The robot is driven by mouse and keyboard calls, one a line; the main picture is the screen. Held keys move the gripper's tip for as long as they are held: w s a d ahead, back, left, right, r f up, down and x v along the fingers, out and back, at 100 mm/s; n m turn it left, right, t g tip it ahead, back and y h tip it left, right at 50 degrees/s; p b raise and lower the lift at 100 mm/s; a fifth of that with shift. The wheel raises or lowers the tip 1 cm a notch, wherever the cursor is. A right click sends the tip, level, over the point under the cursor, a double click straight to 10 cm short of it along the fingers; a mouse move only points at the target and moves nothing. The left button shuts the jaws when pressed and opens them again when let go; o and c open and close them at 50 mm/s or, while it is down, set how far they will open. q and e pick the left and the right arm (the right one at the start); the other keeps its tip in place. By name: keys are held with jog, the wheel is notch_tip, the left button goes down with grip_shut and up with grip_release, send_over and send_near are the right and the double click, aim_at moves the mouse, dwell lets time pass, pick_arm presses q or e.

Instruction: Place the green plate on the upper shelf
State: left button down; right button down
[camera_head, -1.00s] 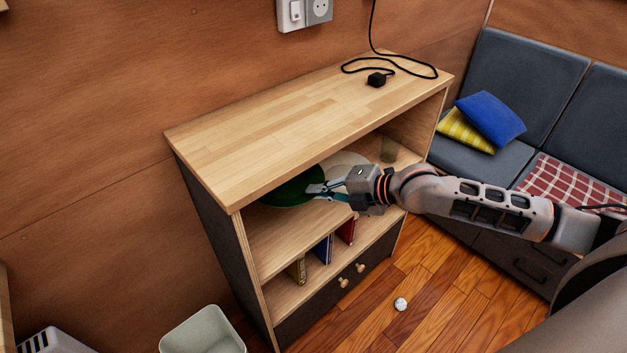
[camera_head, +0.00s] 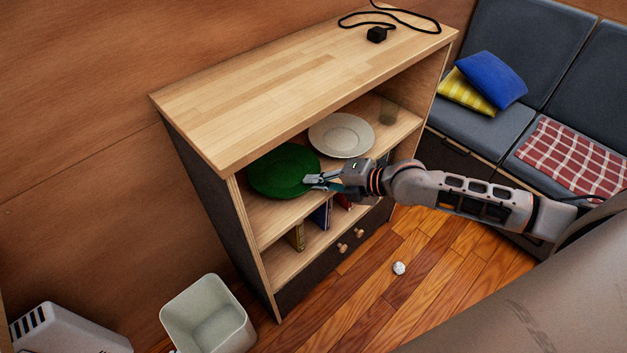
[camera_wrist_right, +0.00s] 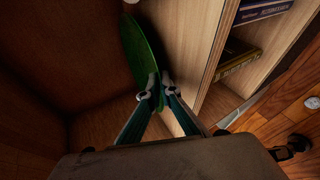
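The green plate (camera_head: 284,171) is inside the upper compartment of the wooden shelf unit, at its left, above the upper shelf board (camera_head: 268,218). My right gripper (camera_head: 311,182) reaches in from the right, with its fingers at the plate's right edge. In the right wrist view, the fingertips (camera_wrist_right: 157,88) close on the rim of the green plate (camera_wrist_right: 139,50), which lies close along the shelf board. I cannot tell whether the plate touches the board all round. My left gripper is not in view.
Books (camera_head: 321,215) stand on the board below. A bin (camera_head: 209,316) is on the floor at the left front. A small white ball (camera_head: 399,268) lies on the floor.

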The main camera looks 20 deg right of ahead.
jog(key=shift+r, duration=0.2)
jog(key=shift+f, duration=0.15)
jog(key=c, duration=2.6)
grip_release()
jog(key=shift+f, duration=0.1)
jog(key=shift+o, duration=0.2)
